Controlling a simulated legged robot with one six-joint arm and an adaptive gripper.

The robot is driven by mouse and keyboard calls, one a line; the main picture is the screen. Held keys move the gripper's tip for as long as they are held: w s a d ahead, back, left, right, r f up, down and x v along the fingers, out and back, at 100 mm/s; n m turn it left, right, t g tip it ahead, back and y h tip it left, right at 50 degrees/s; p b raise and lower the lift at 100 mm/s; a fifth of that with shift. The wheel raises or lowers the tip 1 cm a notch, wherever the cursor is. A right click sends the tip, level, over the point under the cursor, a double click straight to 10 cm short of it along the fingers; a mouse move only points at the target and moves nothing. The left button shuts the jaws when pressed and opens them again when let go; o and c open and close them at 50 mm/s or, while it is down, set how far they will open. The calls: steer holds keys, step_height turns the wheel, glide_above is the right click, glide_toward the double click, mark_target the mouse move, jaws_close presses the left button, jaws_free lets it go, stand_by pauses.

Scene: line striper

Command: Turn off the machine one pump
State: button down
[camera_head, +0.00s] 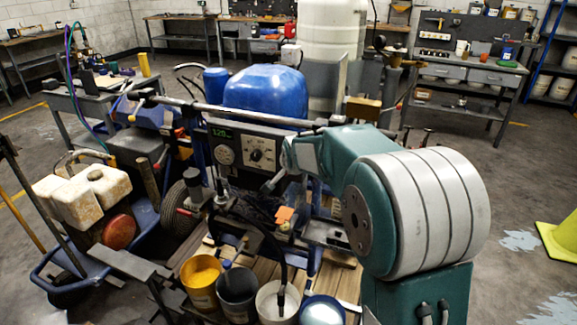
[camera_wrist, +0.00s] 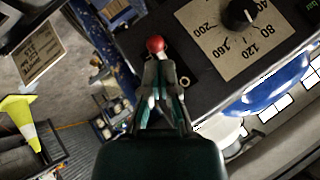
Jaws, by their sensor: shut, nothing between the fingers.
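The striper's dark control panel (camera_head: 262,138) carries a green-lit readout and a round dial (camera_head: 257,155). In the wrist view, the dial's black knob (camera_wrist: 238,15) sits on a pale plate with printed numbers. A red ball-shaped knob (camera_wrist: 156,45) is at the panel's edge, directly beyond my fingertips; I cannot tell whether they touch it. My gripper (camera_wrist: 160,73) is shut with nothing held. In the head view, my gripper (camera_head: 271,187) is just below and right of the dial, and the red knob cannot be made out there.
Yellow, dark and white buckets (camera_head: 201,283) stand in front. A yellow cone (camera_head: 563,240) is on the floor at right. Workbenches line the walls.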

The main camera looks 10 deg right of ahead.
steer(key=shift+r, duration=0.1)
steer(key=shift+r, duration=0.75)
